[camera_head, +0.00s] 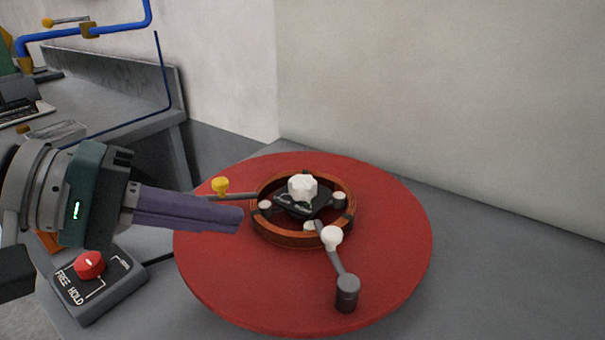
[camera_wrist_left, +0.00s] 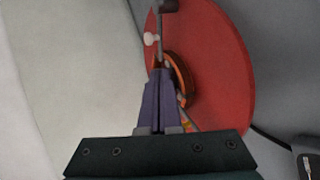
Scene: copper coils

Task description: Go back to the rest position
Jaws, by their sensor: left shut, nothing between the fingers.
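My left gripper (camera_head: 238,219) comes in from the left in the head view, its purple fingers shut with nothing between them. The fingers point right, over the left part of the red round disc (camera_head: 400,270). The copper-coloured ring (camera_head: 262,228) sits near the middle of the disc, just right of the fingertips, with a dark clamp piece and a white knob (camera_head: 302,187) inside it. The left wrist view shows the shut fingers (camera_wrist_left: 158,90) beside the ring (camera_wrist_left: 182,75). I cannot tell whether they touch anything. My right gripper is not in view.
A control box (camera_head: 100,292) with a red knob stands at the lower left. A crank arm with a dark grey handle (camera_head: 347,292) reaches over the disc's front. A yellow knob (camera_head: 220,185) stands left of the ring. A bench with blue piping (camera_head: 120,30) is behind left; a wall closes the back.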

